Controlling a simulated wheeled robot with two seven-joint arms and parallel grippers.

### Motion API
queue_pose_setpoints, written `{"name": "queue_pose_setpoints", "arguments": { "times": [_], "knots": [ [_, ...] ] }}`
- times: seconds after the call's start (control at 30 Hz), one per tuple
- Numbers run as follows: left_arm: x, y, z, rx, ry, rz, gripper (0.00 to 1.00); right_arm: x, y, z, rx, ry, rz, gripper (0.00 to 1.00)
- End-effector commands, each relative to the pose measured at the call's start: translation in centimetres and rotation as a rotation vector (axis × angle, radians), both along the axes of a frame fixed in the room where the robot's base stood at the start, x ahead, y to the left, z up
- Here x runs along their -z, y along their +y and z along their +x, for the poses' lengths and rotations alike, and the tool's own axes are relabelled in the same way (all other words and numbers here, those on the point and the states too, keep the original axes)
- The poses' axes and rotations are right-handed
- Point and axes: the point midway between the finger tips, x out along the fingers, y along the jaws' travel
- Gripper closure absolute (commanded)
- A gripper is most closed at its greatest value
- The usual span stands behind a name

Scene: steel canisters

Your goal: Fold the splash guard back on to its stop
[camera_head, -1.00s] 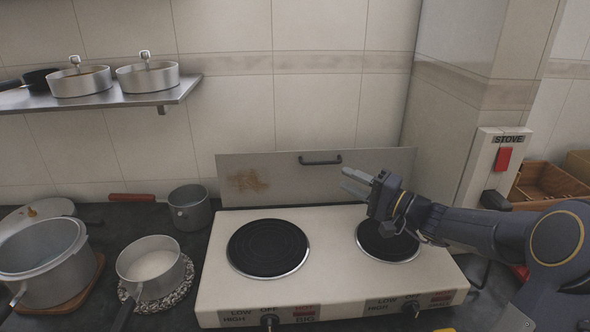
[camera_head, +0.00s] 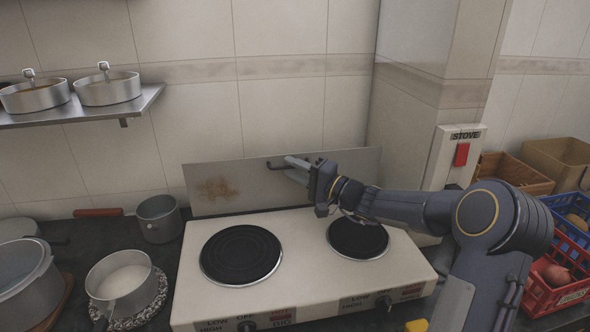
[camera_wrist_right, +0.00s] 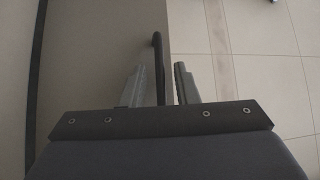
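The splash guard (camera_head: 234,187) is a flat grey panel with a brown stain, standing up along the back of the two-plate stove (camera_head: 292,242). Its dark bar handle (camera_head: 276,165) is near the top edge, partly hidden by my right gripper. My right gripper (camera_head: 291,162) reaches in from the right, its fingertips at the handle. In the right wrist view the fingers (camera_wrist_right: 158,85) are apart, with the handle (camera_wrist_right: 158,62) between them and gaps on both sides. The guard (camera_wrist_right: 100,45) fills the left of that view. My left gripper is not in view.
A small pot (camera_head: 158,218) stands left of the stove, and a pan with white contents (camera_head: 122,280) is in front of it. A red stove switch (camera_head: 462,154) is on the pillar at right. Crates (camera_head: 560,290) stand far right. Tiled wall is behind the guard.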

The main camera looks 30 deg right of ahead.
Motion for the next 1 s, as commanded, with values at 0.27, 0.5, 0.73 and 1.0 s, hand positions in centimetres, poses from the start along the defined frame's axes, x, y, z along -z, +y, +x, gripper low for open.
{"name": "queue_pose_setpoints", "arguments": {
  "times": [0.27, 0.5, 0.73, 1.0],
  "knots": [
    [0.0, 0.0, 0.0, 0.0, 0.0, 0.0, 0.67, 0.0, 0.0, 0.0, 0.0, 0.0, 0.0, 1.0],
    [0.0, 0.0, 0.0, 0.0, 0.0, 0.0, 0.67, 0.0, 0.0, 0.0, 0.0, 0.001, 0.0, 1.0],
    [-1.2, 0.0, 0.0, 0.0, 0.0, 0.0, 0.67, -0.5, -0.2, 0.6, 0.0, 0.046, 0.01, 1.0],
    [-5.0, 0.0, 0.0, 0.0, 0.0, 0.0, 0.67, -1.5, -0.8, 3.1, 0.001, 0.209, 0.051, 1.0]
  ]
}}
